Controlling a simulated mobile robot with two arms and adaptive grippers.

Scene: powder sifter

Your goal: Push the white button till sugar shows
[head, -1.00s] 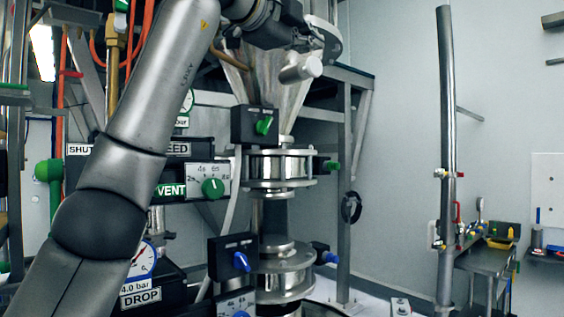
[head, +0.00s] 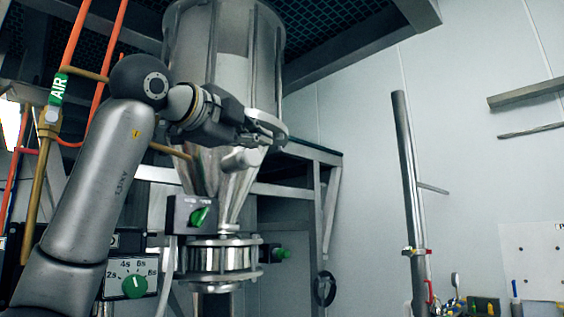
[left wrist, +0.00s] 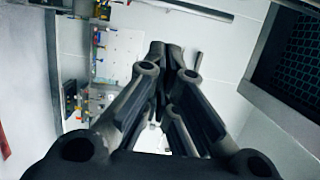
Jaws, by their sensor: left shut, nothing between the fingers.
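My left gripper (head: 272,130) is shut and empty, in front of the metal hopper (head: 245,45), at the top of its cone. In the left wrist view its dark fingers (left wrist: 165,60) come together. Just below the gripper in the head view is a pale grey cylinder (head: 242,160) in front of the cone; whether they touch is unclear. I cannot make out a clear white button. No sugar shows. My right gripper is not in view.
Below the cone sit a control box with a green knob (head: 200,217), a clamped metal ring section (head: 222,258) and a timer dial (head: 134,287). A steel frame (head: 325,185) stands behind. A tall pipe (head: 408,160) rises at right, before open wall.

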